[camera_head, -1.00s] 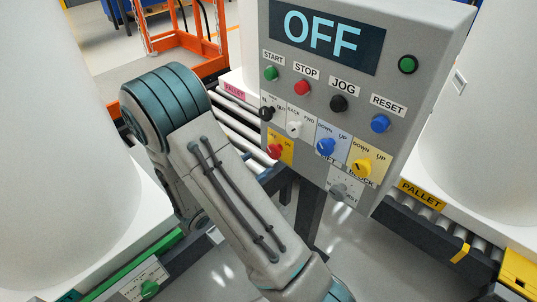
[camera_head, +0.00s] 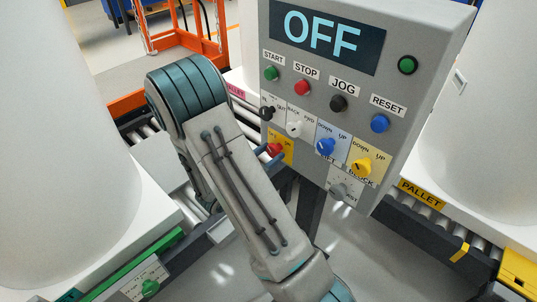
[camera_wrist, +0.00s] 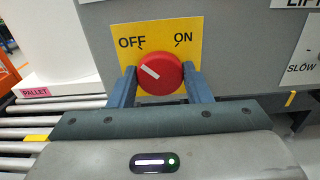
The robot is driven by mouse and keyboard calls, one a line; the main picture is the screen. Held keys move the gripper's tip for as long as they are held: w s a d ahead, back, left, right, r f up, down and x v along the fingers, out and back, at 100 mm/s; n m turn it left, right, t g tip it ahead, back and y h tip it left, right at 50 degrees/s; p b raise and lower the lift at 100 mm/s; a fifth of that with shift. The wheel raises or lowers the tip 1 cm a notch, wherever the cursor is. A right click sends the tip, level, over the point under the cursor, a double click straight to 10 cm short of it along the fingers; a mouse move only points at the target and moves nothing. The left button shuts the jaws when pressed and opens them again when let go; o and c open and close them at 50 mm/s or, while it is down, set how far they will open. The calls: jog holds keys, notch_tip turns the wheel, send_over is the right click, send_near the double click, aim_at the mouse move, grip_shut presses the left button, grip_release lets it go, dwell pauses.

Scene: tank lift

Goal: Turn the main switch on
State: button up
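The main switch is a red round knob (camera_wrist: 160,72) on a yellow plate (camera_wrist: 188,22) marked OFF and ON. Its white mark tilts up and left, toward OFF. In the head view the red knob (camera_head: 275,149) sits at the lower left of the grey control panel. My gripper (camera_wrist: 160,84) is open, with one blue finger at the left and one at the right of the knob. Both fingers are very close to it; I cannot tell whether they touch. In the head view my arm hides most of the gripper.
The panel's display (camera_head: 322,36) reads OFF. Other knobs are close by, including a white one (camera_head: 294,129), a blue one (camera_head: 326,147) and a yellow one (camera_head: 363,167). A roller conveyor (camera_wrist: 45,120) runs at the left, with a pallet label (camera_wrist: 36,92) above it.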

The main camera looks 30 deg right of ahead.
jog(key=shift+f+b, duration=0.1)
jog(key=shift+b, duration=0.2)
jog(key=m+b, duration=0.1)
jog(key=b, duration=0.1)
jog(key=m+b, duration=0.2)
jog(key=shift+f+m, duration=0.25)
jog(key=shift+m, duration=0.05)
jog(key=m+b, duration=0.5)
jog(key=b, duration=0.2)
jog(key=shift+f+m, duration=0.1)
jog(key=shift+m, duration=0.2)
jog(key=m+b, duration=0.6)
jog(key=b, duration=0.3)
jog(key=m+b, duration=0.2)
jog(key=b, duration=0.1)
jog(key=shift+b, duration=0.3)
jog(key=shift+m, duration=0.3)
jog(key=shift+r+b, duration=0.3)
jog(key=shift+b, duration=0.15)
jog(key=o, duration=1)
